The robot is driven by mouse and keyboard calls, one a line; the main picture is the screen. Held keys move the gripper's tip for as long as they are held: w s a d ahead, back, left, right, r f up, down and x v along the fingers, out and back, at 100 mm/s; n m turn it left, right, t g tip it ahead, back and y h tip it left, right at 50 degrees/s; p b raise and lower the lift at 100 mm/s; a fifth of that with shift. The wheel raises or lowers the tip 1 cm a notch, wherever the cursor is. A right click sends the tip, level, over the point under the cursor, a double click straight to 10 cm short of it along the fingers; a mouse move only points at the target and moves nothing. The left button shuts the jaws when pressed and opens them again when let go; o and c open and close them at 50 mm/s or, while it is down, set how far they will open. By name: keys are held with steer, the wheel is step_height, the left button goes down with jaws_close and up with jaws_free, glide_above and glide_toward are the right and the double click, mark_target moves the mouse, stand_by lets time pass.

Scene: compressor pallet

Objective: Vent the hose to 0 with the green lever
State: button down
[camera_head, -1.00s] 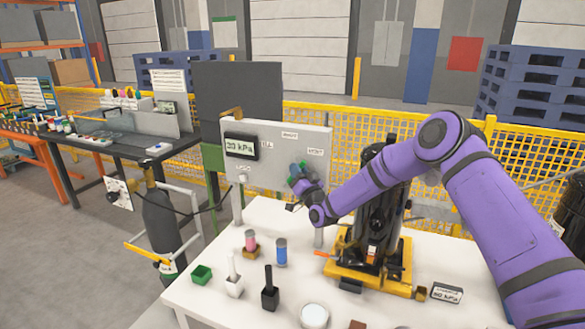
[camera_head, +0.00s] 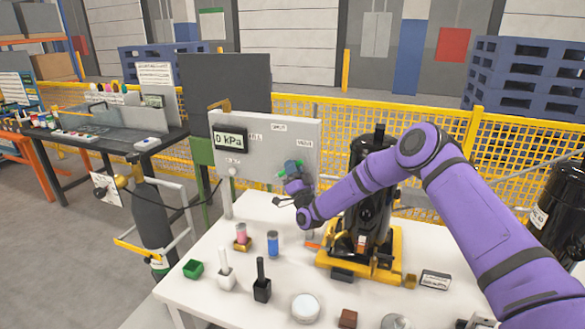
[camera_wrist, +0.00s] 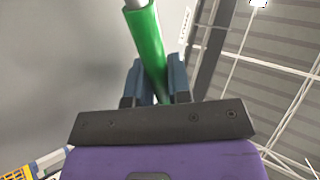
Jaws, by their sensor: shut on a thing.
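The green lever (camera_wrist: 147,38) runs between my gripper's two fingers (camera_wrist: 155,82) in the wrist view, and they are shut on it. In the head view the lever (camera_head: 291,165) shows only in part, with my gripper (camera_head: 294,173) in front of the upright panel (camera_head: 270,157). The panel's display (camera_head: 229,139) reads 0 kPa. A dark hose (camera_head: 190,203) runs low at the panel's left. Its ends are hard to make out.
On the white table (camera_head: 215,310), a black compressor-like unit on a yellow base (camera_head: 335,262) stands right of my gripper. A pink and a blue cylinder (camera_head: 273,244), small blocks and a round dish (camera_head: 305,308) stand in front. Yellow mesh fencing (camera_head: 350,110) is behind.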

steer(key=c, duration=1.1)
jaws_free()
steer(key=shift+o, duration=0.2)
steer(key=v, duration=1.1)
